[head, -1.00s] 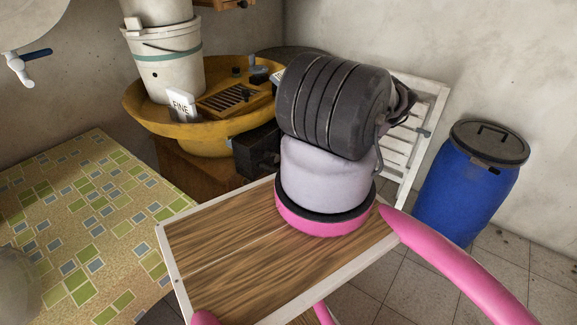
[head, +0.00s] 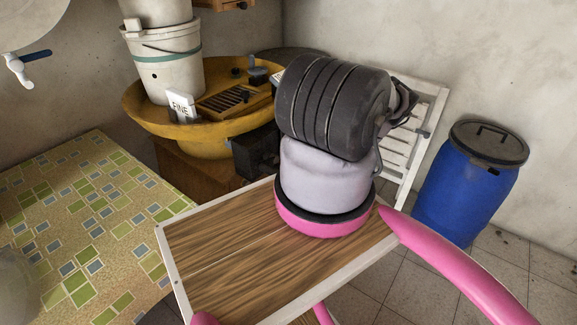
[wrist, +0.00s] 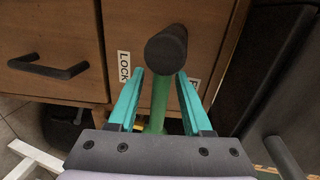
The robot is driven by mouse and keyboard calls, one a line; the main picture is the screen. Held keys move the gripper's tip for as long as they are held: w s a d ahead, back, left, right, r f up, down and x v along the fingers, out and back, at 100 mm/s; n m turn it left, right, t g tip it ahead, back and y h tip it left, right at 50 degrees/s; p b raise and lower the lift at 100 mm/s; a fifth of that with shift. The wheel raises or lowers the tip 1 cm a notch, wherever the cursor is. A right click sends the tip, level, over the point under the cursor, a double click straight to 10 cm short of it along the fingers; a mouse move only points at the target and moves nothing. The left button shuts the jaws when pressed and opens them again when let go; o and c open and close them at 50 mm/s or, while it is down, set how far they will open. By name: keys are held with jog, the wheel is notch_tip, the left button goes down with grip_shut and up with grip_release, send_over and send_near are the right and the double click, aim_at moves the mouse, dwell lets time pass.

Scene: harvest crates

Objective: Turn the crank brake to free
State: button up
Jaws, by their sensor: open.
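The crank brake shows in the wrist view as a green bar (wrist: 158,100) with a round black knob (wrist: 166,46) at its upper end, pointing toward the camera. Behind it on the wooden front, a white label reading LOCK (wrist: 124,66) is on the left. A second label (wrist: 193,84) on the right is mostly hidden by a finger; only part of a letter shows. My gripper (wrist: 160,74) is open, its teal fingers on either side of the crank with a gap on both sides. In the head view my arm hides the gripper and the crank.
The wooden front has a black drawer handle (wrist: 48,68) at left. In the head view, a yellow basin (head: 150,125) holds a white bucket (head: 165,72) and a FINE card (head: 181,105). A blue barrel (head: 465,195) stands right, a tiled table (head: 80,220) left.

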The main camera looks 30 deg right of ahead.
jog(key=v, duration=1)
jog(key=shift+s, duration=0.2)
jog(key=shift+s+d, duration=0.1)
